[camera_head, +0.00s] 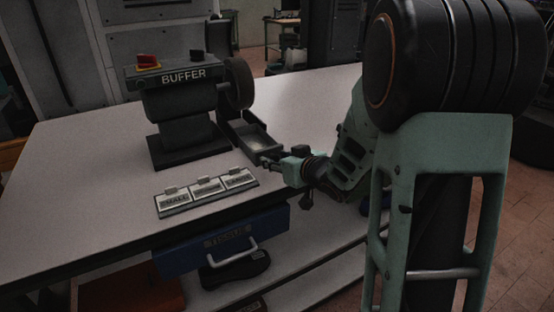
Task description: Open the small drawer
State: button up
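My gripper (268,160) is low over the table at the near right end of this tray. I cannot tell whether it touches the tray or whether its fingers are apart. My arm hides part of the table's right side.
A plate (206,207) with several small labelled cards lies at the table's front edge, left of my gripper. A reddish bin (128,290) stands lower left. The table's left part is clear.

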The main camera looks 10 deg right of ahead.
jog(key=v, duration=1.2)
jog(key=shift+r, duration=0.1)
